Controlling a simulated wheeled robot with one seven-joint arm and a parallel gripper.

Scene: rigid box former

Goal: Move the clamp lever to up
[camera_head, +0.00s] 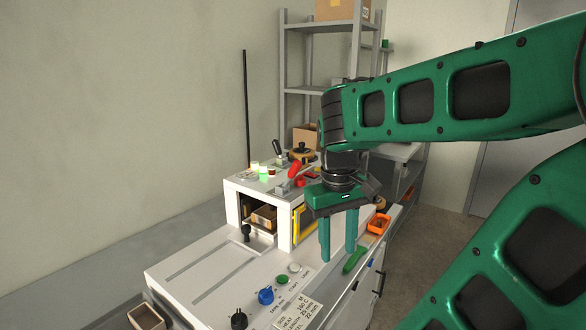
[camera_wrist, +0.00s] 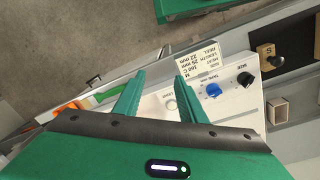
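A red-handled lever (camera_head: 294,170) with metal parts at its base stands on top of the white box-shaped machine, behind and left of my gripper in the head view; it looks like the clamp lever. Its handle leans, but its exact setting is hard to tell. The wrist view does not show it. My gripper (camera_head: 338,248) points down over the front panel, apart from the lever. Its two green fingers are spread with nothing between them, as the wrist view (camera_wrist: 160,78) also shows.
The machine top (camera_head: 243,186) also carries a black-handled lever (camera_head: 278,147) and lit green indicator (camera_head: 263,172). The front panel holds a blue knob (camera_head: 266,296), black knob (camera_head: 238,319) and green button (camera_head: 281,280). A green-handled tool (camera_head: 354,261) and orange tray (camera_head: 379,223) lie right of the fingers.

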